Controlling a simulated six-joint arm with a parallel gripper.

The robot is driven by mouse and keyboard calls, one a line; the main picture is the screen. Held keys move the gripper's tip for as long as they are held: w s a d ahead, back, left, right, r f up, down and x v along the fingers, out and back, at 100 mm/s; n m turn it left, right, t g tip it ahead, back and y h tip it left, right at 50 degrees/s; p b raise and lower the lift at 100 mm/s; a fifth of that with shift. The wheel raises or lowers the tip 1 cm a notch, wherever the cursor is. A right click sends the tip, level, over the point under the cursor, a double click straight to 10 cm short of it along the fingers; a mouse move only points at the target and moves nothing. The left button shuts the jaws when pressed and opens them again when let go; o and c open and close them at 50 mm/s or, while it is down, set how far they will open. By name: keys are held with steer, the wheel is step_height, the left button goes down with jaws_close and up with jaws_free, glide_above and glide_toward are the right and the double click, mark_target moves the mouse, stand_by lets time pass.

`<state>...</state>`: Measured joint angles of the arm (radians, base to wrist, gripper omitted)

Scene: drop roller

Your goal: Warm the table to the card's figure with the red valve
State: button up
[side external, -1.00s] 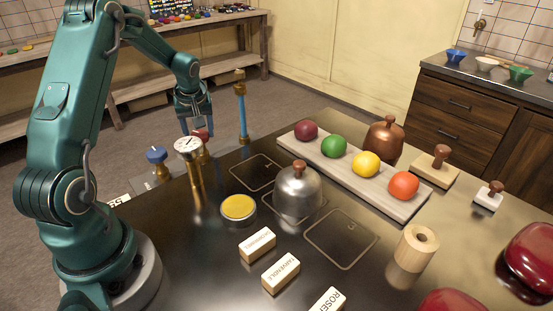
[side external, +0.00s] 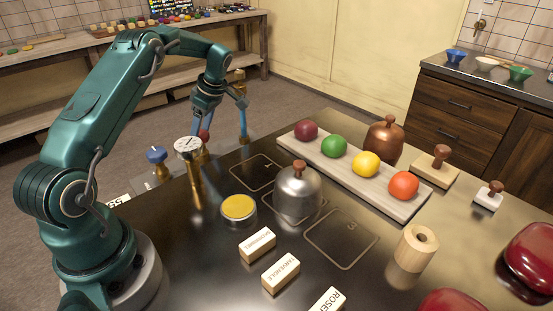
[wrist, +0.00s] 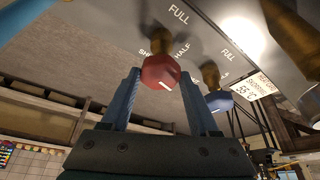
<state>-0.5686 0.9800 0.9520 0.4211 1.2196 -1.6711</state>
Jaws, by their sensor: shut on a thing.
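The red valve (wrist: 161,72) is a red knob on a brass stem, with a white mark on its face. In the wrist view it sits between the two blue fingers of my gripper (wrist: 160,90), which is shut on it. In the side view the red valve (side external: 204,135) shows partly behind the gauge, with my gripper (side external: 204,127) reaching down to it. The card (wrist: 255,86) reads 55 °C. The gauge (side external: 188,146) has a white dial on a brass post; its reading is too small to tell. The dark table (side external: 200,270) has marked outlines on its top.
A blue valve (side external: 156,155) stands left of the gauge; it also shows in the wrist view (wrist: 218,100). A metal dome (side external: 298,195), yellow-topped tin (side external: 238,207) and board of coloured balls (side external: 420,208) occupy the table.

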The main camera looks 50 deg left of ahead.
mark_target(202, 133)
steer(key=shift+w+n+g+h, duration=0.1)
steer(key=shift+n+g+h, duration=0.3)
steer(key=shift+n, duration=1.1)
steer(key=o, duration=1.4)
steer(key=shift+c, duration=0.2)
steer(key=shift+r, duration=2.05)
steer(key=s+a+r, duration=0.4)
steer(key=s+r, duration=0.3)
steer(key=s, duration=0.4)
